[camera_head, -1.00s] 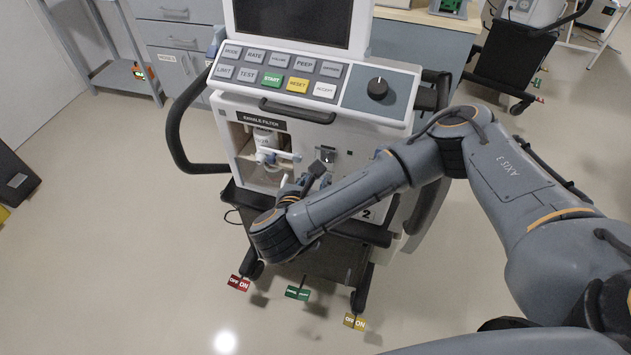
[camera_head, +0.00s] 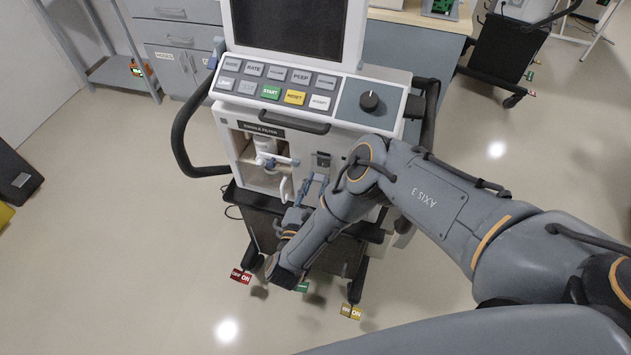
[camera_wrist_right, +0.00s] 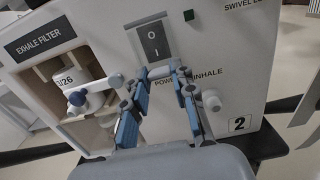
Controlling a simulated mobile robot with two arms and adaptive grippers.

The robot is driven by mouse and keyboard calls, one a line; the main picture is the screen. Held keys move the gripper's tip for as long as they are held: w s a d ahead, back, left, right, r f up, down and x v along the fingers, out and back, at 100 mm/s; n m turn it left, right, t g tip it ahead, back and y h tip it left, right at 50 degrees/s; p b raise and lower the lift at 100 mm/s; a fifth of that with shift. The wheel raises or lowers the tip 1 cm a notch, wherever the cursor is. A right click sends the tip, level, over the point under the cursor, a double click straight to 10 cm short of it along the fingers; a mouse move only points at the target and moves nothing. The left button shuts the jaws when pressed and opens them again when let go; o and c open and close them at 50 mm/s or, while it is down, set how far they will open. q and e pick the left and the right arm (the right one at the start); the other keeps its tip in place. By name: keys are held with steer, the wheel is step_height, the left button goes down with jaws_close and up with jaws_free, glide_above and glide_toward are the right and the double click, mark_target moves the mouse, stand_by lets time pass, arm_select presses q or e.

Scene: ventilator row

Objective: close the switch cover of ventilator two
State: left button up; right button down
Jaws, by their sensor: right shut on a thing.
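Ventilator two (camera_head: 275,125) stands ahead, marked with a 2 in the right wrist view (camera_wrist_right: 239,124). Its dark power switch (camera_wrist_right: 154,42), marked O and I, is on the front panel, above the POWER label; it also shows in the head view (camera_head: 321,160). My right gripper (camera_wrist_right: 162,72) is just below the switch, its blue fingers a little apart, with a pale edge between the tips. This seems to be the switch cover (camera_wrist_right: 160,72), but its outline and angle are hard to make out. In the head view my right gripper (camera_head: 315,180) is partly hidden by my arm. My left gripper is out of view.
The exhale filter (camera_wrist_right: 80,88) sits in an open bay left of the switch. A white inhale port (camera_wrist_right: 211,101) protrudes to the right. The control panel (camera_head: 275,85) overhangs above. Colored OFF/ON tags (camera_head: 240,276) show near the casters. Open floor lies in front.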

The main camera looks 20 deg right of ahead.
stand_by(0.4)
steer(key=c, duration=1.1)
jaws_free()
steer(key=shift+f, duration=0.1)
